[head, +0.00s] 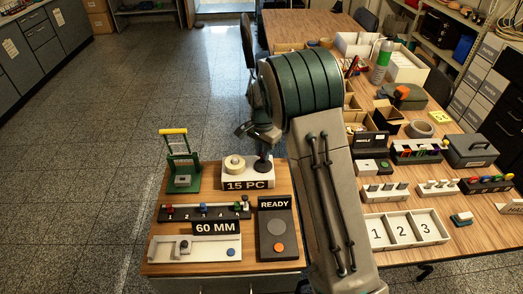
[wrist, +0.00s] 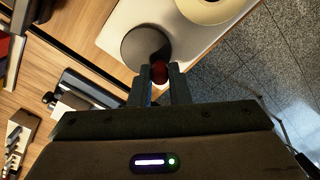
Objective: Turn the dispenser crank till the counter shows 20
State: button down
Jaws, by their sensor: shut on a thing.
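The dispenser (head: 233,181) is a white box on the small wooden table, with a cream roll (head: 234,164) on top. Its counter (head: 247,186) reads 15 PC. The crank shows in the wrist view as a dark round disc (wrist: 140,44) with a red knob (wrist: 159,75). My gripper (wrist: 160,68) is shut on the red knob at the disc's edge. In the head view my gripper is small above the right end of the dispenser, partly hidden by my arm. The cream roll also shows in the wrist view (wrist: 204,8).
A green stand with a yellow handle (head: 182,160) is left of the dispenser. In front are a numbered switch strip (head: 205,212), a 60 MM slide gauge (head: 195,248) and a READY box (head: 276,228). A crowded larger table is at right.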

jog(key=shift+d+m, duration=0.15)
jog(key=shift+m, duration=0.95)
jog(key=c, duration=1.4)
grip_release()
jog(key=shift+o, duration=0.2)
notch_tip(320, 180, up, 14)
jog(key=shift+f, duration=0.1)
